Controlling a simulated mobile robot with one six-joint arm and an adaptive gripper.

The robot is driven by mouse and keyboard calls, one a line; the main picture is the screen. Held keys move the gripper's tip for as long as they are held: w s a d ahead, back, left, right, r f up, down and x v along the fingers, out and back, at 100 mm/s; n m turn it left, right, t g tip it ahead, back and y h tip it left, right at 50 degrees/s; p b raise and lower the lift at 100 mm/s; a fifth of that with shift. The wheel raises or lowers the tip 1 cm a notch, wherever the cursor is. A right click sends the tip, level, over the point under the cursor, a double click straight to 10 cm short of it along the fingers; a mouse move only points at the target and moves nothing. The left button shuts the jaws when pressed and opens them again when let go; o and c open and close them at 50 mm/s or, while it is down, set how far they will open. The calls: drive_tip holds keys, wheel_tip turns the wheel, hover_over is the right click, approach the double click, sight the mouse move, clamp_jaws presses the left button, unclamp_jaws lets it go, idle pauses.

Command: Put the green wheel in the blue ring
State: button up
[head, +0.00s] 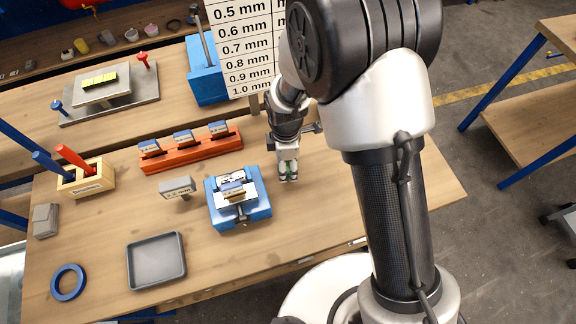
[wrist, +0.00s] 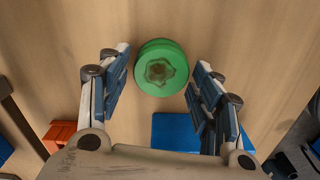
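The green wheel (wrist: 162,67) shows in the wrist view as a round green disc with a star-shaped hollow in its middle. It lies between and slightly beyond the fingertips of my gripper (wrist: 157,78), which is open, with a gap on each side. In the head view my gripper (head: 288,172) is low over the table, right of the blue vise, and only bits of green show at its fingers. The blue ring (head: 83,283) lies flat and empty on the table at the front left in the head view.
A grey tray (head: 157,284) lies right of the ring. A wooden box (head: 90,187) with handles stands at left. Bare table lies right of my gripper.

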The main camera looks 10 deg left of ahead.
drive_tip(key=c, duration=1)
drive_tip(key=shift+r, duration=0.1)
